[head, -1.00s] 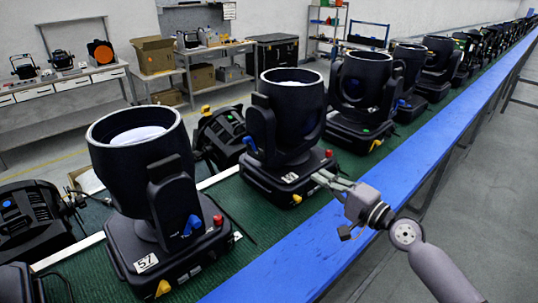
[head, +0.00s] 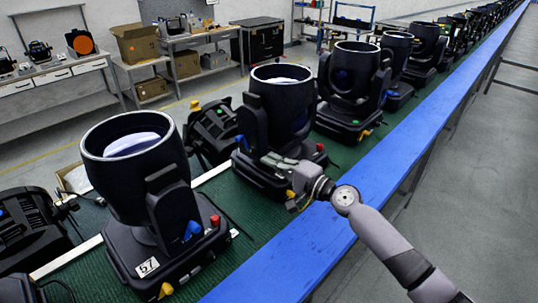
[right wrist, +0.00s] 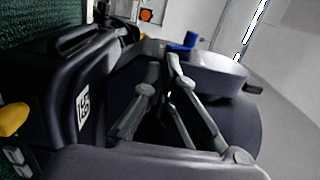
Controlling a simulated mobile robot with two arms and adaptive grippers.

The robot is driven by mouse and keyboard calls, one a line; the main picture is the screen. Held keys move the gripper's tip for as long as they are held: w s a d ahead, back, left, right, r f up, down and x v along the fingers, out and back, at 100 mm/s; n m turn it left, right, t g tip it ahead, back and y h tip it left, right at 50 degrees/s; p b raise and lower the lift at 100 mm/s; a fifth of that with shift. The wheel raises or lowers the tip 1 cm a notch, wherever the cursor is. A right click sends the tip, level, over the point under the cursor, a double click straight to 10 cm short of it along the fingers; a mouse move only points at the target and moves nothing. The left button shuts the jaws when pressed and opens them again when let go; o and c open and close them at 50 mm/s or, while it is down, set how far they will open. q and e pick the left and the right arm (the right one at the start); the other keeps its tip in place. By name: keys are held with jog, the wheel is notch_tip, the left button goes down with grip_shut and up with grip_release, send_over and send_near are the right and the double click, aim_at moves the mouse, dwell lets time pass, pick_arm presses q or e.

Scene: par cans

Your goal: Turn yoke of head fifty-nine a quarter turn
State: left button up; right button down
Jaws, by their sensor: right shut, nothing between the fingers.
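The moving head with the dark round barrel (head: 283,98) stands on the green belt, second from the front. Its yoke arm (head: 250,125) rises beside the barrel. A white number tag shows on its base in the right wrist view (right wrist: 83,107); I cannot read it surely. My right gripper (head: 270,161) is at this head, low by the yoke and above the base. It is shut with nothing held, and its fingers converge in the right wrist view (right wrist: 161,62), near a blue lever (right wrist: 188,40). I cannot tell if they touch the yoke. My left gripper is not in view.
The head tagged 57 (head: 138,165) stands nearer, with a blue lever (head: 192,230) and a red knob (head: 215,220). More heads (head: 349,85) line the belt behind. A blue rail (head: 290,255) runs along the belt's near side. The grey floor (head: 470,170) at right is clear.

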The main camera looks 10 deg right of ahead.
aim_at(261, 156)
jog(key=shift+x, duration=0.75)
jog(key=shift+x, duration=0.75)
jog(key=shift+a, duration=0.1)
jog(key=shift+s, duration=0.1)
